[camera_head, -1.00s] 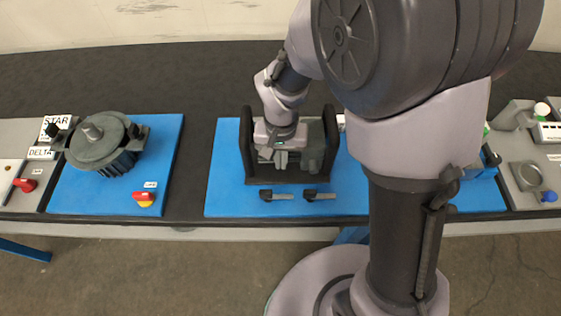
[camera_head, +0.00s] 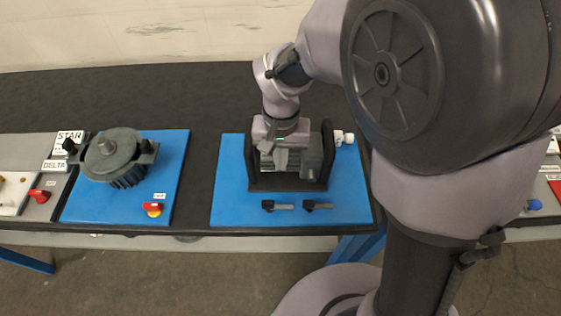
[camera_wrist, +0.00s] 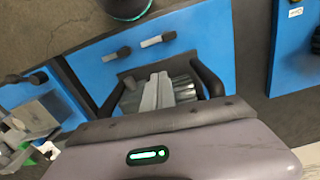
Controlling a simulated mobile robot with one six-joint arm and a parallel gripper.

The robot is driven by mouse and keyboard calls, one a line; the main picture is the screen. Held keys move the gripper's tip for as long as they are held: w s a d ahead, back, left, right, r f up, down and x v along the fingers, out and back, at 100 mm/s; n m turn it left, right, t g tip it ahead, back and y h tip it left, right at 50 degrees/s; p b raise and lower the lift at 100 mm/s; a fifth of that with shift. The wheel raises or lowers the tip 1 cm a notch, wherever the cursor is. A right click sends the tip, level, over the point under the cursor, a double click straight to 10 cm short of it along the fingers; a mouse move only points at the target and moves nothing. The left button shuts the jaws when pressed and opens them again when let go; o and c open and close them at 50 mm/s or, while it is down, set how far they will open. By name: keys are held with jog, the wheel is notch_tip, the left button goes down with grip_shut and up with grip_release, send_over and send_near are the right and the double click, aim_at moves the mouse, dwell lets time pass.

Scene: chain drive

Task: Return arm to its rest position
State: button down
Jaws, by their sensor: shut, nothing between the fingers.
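My gripper (camera_head: 281,158) is on my arm, which reaches from the right of the head view to the middle of the bench. It points down over a grey cylindrical motor (camera_head: 310,160) standing between dark side plates on a blue board (camera_head: 228,195). In the wrist view my gripper (camera_wrist: 157,92) shows its two fingers together with nothing between them. The grey ribbed body (camera_wrist: 183,86) lies behind the fingers. Whether the fingertips touch it cannot be told.
Two black-handled clamps (camera_head: 277,206) lie in front of the motor. Bare dark bench (camera_head: 200,180) lies between the boards.

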jog(key=s+d+r+m+t+y+b, duration=0.1)
jog(key=s+d+r+t+b, duration=0.2)
jog(key=s, duration=0.4)
jog(key=s+d+r+m+t+y+b, duration=0.1)
jog(key=s+d+r+t+b, duration=0.1)
jog(key=s+d+r, duration=0.3)
jog(key=shift+s+r+m+t+b, duration=0.4)
jog(key=shift+s+r+b, duration=0.2)
jog(key=shift+s, duration=0.55)
